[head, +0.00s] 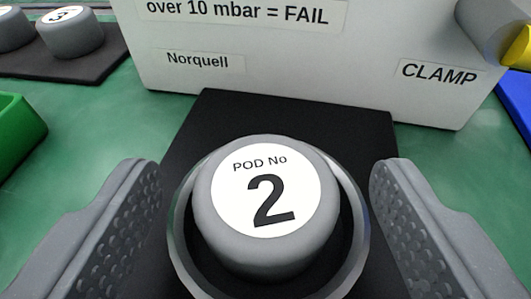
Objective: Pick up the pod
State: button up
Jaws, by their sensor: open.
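A grey round pod (268,259) with a white top label reading "POD No 2" sits inside a grey ring (178,248) on a black plate (290,112). My gripper (265,210) is open, with one textured grey finger on each side of the ring. Both fingers stand apart from the pod, and a gap shows on either side. The lower part of the pod and the bottom of the ring are partly hidden or cut off by the frame edge.
A white box (300,72) labelled "Norquell" and "CLAMP" stands right behind the pod. A grey cylinder (490,28) with a yellow part is at the upper right. Other pods (72,36) sit on a dark mat at the upper left. A green bin (18,135) is at left.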

jog(key=c, duration=1.1)
jog(key=shift+r, duration=0.15)
jog(key=shift+c, duration=0.2)
